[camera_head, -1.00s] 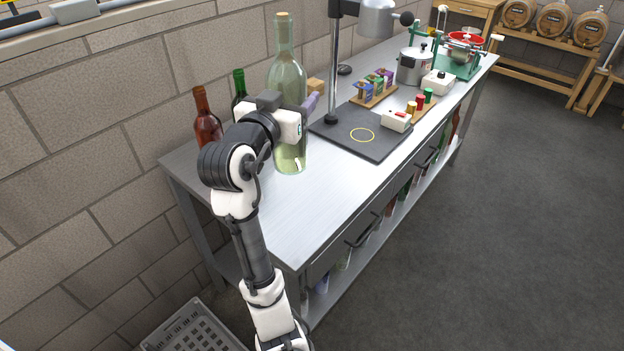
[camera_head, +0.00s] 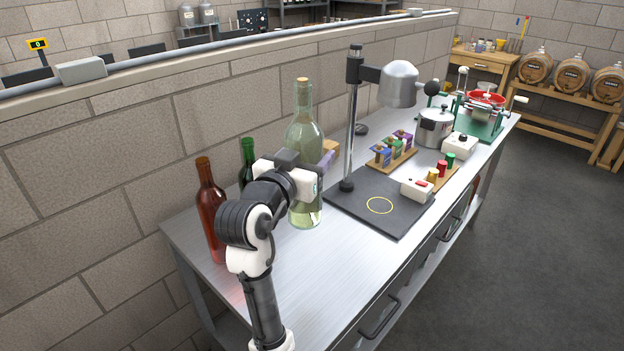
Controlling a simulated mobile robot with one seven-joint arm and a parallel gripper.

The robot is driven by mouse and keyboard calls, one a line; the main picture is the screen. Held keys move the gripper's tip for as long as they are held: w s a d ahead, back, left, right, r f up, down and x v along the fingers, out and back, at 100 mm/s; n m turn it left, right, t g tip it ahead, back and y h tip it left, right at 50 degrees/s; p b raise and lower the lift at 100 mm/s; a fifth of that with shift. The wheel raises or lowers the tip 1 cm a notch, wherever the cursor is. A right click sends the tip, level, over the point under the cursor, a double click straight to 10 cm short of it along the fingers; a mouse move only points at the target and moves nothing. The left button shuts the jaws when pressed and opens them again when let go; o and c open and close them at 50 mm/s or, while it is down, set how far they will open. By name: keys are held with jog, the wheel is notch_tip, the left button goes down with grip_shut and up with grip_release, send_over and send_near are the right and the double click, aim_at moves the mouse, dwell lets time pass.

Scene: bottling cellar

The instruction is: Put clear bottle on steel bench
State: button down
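The clear bottle (camera_head: 305,140) is tall, corked and pale green-tinted, and is upright over the near left part of the steel bench (camera_head: 290,275). Its base appears to be at the bench top, but I cannot tell whether it touches. My gripper (camera_head: 312,168) is at the bottle's middle, and its body hides part of the glass. One finger shows along the bottle's right side; the other is hidden. I cannot tell whether the fingers press on the glass.
A red bottle (camera_head: 211,215) and a dark green bottle (camera_head: 248,160) stand left of my gripper by the wall. A black stand plate (camera_head: 395,222) with a yellow ring, a white box (camera_head: 416,189) and a steel pot (camera_head: 435,130) lie to the right. The bench's near end is clear.

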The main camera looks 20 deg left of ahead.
aim_at(308, 210)
notch_tip(308, 210, down, 13)
jog(key=b, duration=0.5)
jog(key=shift+f, duration=0.2)
jog(key=shift+f+b, duration=1.75)
jog(key=shift+f, duration=0.8)
jog(key=shift+f, duration=0.2)
jog(key=shift+c, duration=1.6)
grip_release()
jog(key=shift+r, duration=0.1)
